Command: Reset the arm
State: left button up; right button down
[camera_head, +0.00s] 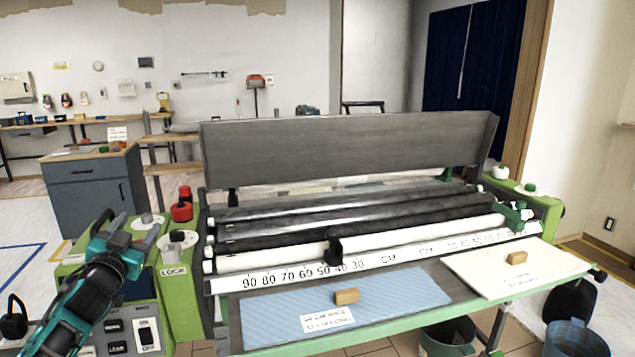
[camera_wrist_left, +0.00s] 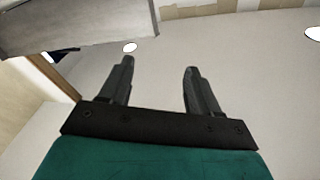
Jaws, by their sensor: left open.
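My left arm comes in from the lower left in the head view. My teal and black left gripper (camera_head: 113,218) is over the green left end of the wallpaper paster (camera_head: 350,145), near its control panel, with the fingers pointing up and away. In the left wrist view the two dark fingers of the left gripper (camera_wrist_left: 159,68) stand apart with nothing between them, against a plain pale wall. I cannot tell how far the gripper is above the machine. My right gripper is not in view.
A blue sheet (camera_head: 390,305) and a white sheet (camera_head: 480,272) lie on the paster's front, each with a small brown block. A red knob (camera_head: 181,212) stands close right of the gripper. A grey cabinet (camera_head: 90,195) is behind. Buckets (camera_head: 575,338) stand at the lower right.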

pick_arm(q)
jog(key=s+a+r+t+y, duration=0.1)
jog(key=s+a+r+y, duration=0.15)
jog(key=a+r, duration=0.85)
jog(key=s+d+f+g+h, duration=0.1)
jog(key=s+d+f+g, duration=0.2)
jog(key=f, duration=0.6)
jog(key=s+d+f+m+g+h, duration=0.1)
jog(key=s+d+f, duration=0.1)
jog(key=d+f, duration=0.55)
jog(key=s+d+f+g+h, duration=0.1)
jog(key=s+d+f+g, duration=0.15)
jog(key=f, duration=0.85)
jog(key=s+d+f+g, duration=0.1)
jog(key=s+d+f, duration=0.3)
jog(key=s, duration=0.4)
jog(key=s+d+f+n+g+h, duration=0.1)
jog(key=s+d+f, duration=0.4)
jog(key=s+d, duration=0.2)
jog(key=s+d+f+n+g+h, duration=0.1)
jog(key=s+d+f, duration=0.3)
jog(key=s, duration=0.6)
jog(key=shift+s+d+f, duration=0.35)
jog(key=shift+d+f, duration=0.05)
jog(key=shift+d, duration=0.75)
